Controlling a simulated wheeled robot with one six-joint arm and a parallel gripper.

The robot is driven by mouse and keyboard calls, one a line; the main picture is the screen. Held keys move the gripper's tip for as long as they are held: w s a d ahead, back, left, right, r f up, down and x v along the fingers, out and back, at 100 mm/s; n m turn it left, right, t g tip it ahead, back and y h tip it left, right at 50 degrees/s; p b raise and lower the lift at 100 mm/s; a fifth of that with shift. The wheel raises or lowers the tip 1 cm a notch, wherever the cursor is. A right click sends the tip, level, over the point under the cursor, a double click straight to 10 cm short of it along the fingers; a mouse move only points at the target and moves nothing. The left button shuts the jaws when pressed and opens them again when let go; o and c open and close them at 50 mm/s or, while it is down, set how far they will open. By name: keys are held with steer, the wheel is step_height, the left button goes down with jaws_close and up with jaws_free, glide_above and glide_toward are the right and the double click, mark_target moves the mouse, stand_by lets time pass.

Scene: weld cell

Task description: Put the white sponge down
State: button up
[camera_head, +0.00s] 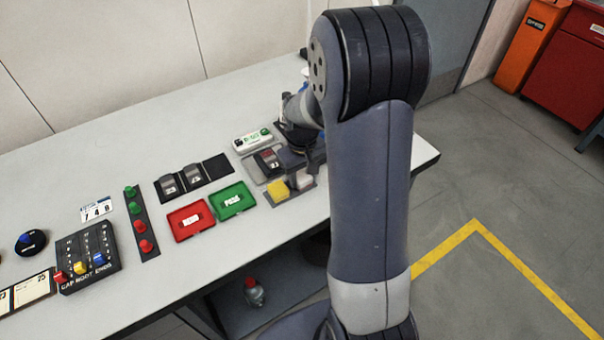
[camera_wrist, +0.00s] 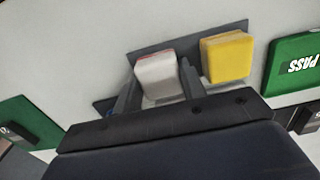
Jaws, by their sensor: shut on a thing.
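The white sponge (camera_wrist: 157,74) is between the two fingers of my gripper (camera_wrist: 158,88) in the wrist view. The fingers are shut on it. It is over or at a dark grey pad, next to a yellow sponge (camera_wrist: 226,57); I cannot tell whether it touches the pad (camera_wrist: 190,37). In the head view the white sponge (camera_head: 305,181) shows just right of the yellow sponge (camera_head: 279,188), near the table's front edge.
Green (camera_head: 232,201) and red (camera_head: 189,220) trays lie left of the sponges on the white table (camera_head: 110,155). A grey tray with a dark device (camera_head: 267,160) lies behind them.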

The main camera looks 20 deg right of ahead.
mark_target(302, 175)
steer(key=o, duration=1)
steer(key=shift+f, duration=0.1)
steer(key=shift+o, duration=0.2)
step_height(302, 175, up, 12)
steer(key=shift+r, duration=0.2)
step_height(302, 175, down, 12)
steer(key=shift+f, duration=0.1)
steer(key=shift+r, duration=1.2)
